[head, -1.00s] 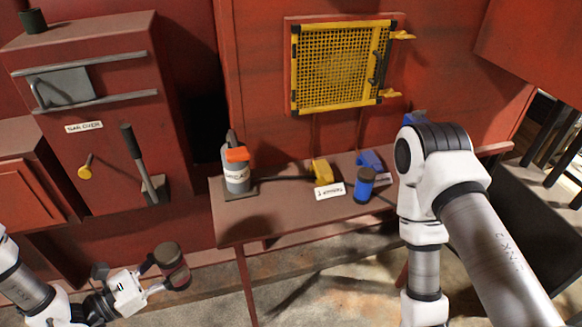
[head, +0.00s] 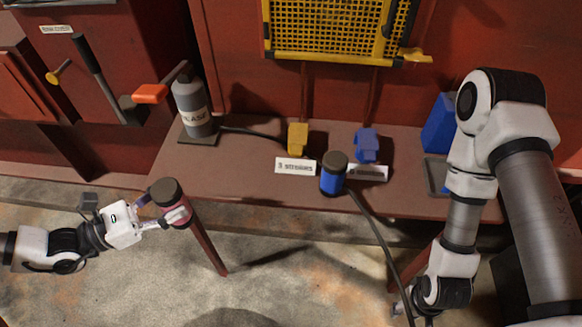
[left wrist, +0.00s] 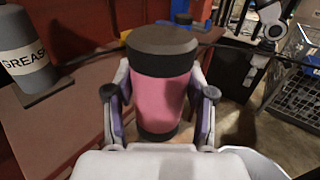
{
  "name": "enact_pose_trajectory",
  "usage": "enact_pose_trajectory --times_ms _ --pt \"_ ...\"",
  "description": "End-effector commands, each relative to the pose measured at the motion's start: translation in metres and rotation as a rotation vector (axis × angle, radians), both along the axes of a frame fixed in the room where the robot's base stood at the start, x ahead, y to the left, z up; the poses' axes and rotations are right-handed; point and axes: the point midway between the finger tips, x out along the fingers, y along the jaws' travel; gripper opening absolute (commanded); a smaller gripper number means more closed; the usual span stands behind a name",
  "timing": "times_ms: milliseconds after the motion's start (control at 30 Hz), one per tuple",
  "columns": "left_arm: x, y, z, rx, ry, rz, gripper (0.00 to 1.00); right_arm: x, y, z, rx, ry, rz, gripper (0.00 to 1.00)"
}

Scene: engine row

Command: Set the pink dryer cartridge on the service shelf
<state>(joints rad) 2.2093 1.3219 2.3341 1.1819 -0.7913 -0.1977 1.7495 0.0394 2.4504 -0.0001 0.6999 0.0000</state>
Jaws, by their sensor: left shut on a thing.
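The pink dryer cartridge (head: 173,206) has dark end caps and is held roughly upright. My left gripper (head: 166,213) is shut around its pink body. In the left wrist view the cartridge (left wrist: 162,95) stands between the two fingers (left wrist: 160,112). The service shelf (head: 240,184) is a long brown-red ledge along the wall. The cartridge shows at the shelf's front left corner; I cannot tell whether it is above it. My right gripper (head: 418,307) is low at the bottom, in front of the shelf; its fingers are too unclear to read.
A grey grease canister (head: 193,108) stands at the shelf's left end. A yellow block (head: 298,139), a blue block (head: 367,146), labels (head: 295,166) and a blue dark-capped cartridge (head: 332,181) stand farther right. A blue bin (head: 440,124) is near my right arm. The shelf's left front is bare.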

Motion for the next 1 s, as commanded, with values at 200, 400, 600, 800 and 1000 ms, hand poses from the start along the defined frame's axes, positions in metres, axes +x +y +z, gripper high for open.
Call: enact_pose_trajectory --times_ms 200,400,600,800,1000 --pt "0.002 -0.003 -0.004 0.0 0.001 -0.005 0.04 0.001 0.0 -0.008 0.0 -0.001 0.0 0.4" --pt "0.031 -0.017 -0.011 0.006 0.003 -0.01 0.04 0.0 0.0 -0.039 0.0 0.0 0.0 0.4" --pt "0.066 -0.034 -0.012 0.008 0.003 -0.008 0.04 0.001 0.0 -0.053 0.0 -0.001 0.0 0.4" --pt "0.109 -0.054 -0.013 0.008 0.001 -0.007 0.04 0.001 0.0 -0.055 0.0 -0.001 0.0 0.4" --pt "0.142 -0.068 -0.015 0.002 0.001 -0.002 0.04 0.001 0.0 -0.053 0.0 -0.001 -0.001 0.4"
